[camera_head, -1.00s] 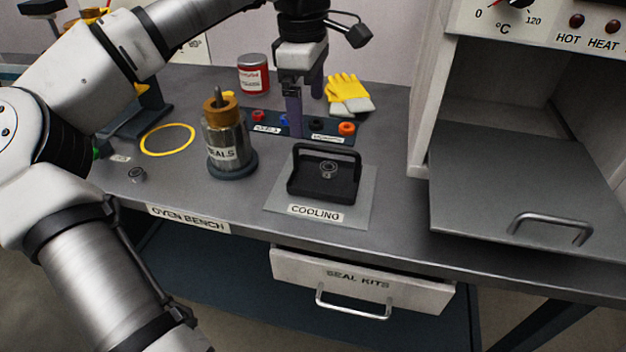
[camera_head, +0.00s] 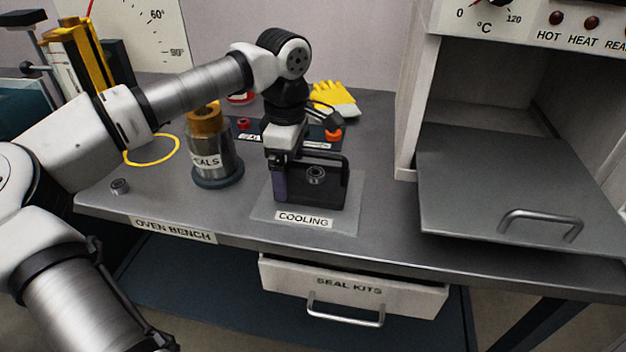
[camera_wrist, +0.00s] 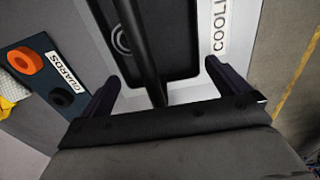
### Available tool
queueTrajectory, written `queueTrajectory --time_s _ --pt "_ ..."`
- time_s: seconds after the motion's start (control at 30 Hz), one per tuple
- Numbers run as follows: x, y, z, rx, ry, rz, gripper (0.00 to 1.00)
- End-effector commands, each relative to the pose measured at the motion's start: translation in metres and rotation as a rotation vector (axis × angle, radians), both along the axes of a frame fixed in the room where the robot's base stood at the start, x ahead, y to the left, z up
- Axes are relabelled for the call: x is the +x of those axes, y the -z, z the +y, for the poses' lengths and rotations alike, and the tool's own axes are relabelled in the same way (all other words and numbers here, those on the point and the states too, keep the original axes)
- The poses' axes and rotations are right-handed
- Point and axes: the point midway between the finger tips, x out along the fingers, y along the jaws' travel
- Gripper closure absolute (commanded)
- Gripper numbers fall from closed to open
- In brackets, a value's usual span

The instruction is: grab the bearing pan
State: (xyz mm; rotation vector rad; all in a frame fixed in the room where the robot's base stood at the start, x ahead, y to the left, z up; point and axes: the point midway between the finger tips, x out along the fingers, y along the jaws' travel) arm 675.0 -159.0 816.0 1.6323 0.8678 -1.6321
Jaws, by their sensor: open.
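The black bearing pan (camera_head: 325,195) sits on a light grey plate labelled COOLING. A small metal bearing (camera_head: 315,175) lies in it, and a raised bar handle (camera_head: 334,156) shows above it. My gripper (camera_head: 279,184) points down at the pan's left side and hides that part of it. In the wrist view my gripper (camera_wrist: 164,82) is open, with one finger on each side of the handle bar (camera_wrist: 140,45). The fingers look apart from the bar. The pan (camera_wrist: 185,50) lies beyond, with the bearing (camera_wrist: 122,40) beside the bar.
A SEALS jar (camera_head: 215,160) stands left of the plate. Yellow gloves (camera_head: 333,98) and a rack with an orange ring (camera_head: 333,136) are behind. The oven's lowered door (camera_head: 510,180) is at right.

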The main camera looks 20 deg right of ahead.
Motion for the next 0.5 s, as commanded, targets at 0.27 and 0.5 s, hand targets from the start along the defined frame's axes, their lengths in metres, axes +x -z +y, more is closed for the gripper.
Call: queueTrajectory --time_s 0.27,0.5 --pt "-0.0001 0.0164 -0.0003 -0.001 -0.001 0.0 0.0" --pt "-0.0002 0.0161 -0.0005 -0.001 0.0 0.0 0.24"
